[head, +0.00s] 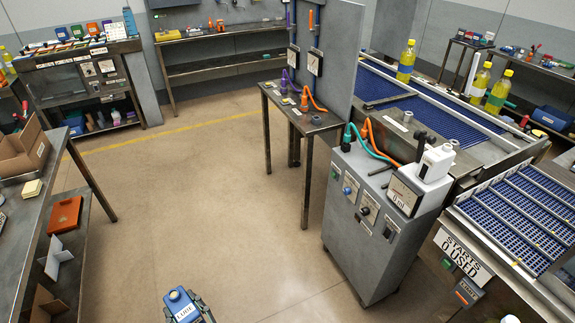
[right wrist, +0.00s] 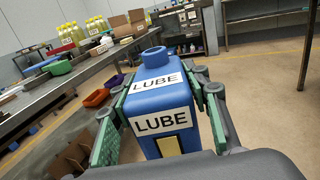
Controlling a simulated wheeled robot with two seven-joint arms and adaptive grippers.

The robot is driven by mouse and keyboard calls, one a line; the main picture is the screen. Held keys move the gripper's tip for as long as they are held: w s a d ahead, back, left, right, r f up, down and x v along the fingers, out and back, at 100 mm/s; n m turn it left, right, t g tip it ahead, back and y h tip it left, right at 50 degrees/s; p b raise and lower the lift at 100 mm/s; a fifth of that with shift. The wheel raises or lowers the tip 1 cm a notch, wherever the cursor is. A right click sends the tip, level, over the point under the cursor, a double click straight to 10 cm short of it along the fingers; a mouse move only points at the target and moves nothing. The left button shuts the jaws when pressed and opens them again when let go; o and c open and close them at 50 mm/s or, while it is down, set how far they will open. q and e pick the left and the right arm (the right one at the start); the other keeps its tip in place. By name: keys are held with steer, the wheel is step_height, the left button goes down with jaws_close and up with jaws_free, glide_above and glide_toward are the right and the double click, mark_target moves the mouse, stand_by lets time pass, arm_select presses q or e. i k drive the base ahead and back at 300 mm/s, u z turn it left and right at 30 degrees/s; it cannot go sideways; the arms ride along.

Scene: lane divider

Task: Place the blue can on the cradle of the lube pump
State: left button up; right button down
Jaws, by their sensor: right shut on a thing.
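The blue can (head: 182,306), labelled LUBE, is at the bottom of the head view, held above the floor. In the right wrist view the blue can (right wrist: 163,93) shows its round cap and two LUBE labels. My right gripper (right wrist: 160,90) is shut on it, with a green-padded finger on each side. A grey cabinet (head: 350,215) with knobs, teal and orange hoses stands right of centre, and looks like the lube pump. A white can (head: 436,163) stands on its top right. I cannot make out a cradle clearly. My left gripper is not in view.
A small dark table (head: 268,90) with purple and orange hoses stands behind the cabinet. Blue conveyor lanes (head: 520,210) lie to the right, with yellow bottles (head: 405,62) beyond. A bench (head: 60,165) stands at left. The floor between is clear.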

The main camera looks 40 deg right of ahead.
mark_target(387, 177)
steer(key=z, duration=0.45)
steer(key=i, duration=0.95)
steer(key=z, duration=1.15)
steer(key=i, duration=0.85)
steer(key=z, duration=0.4)
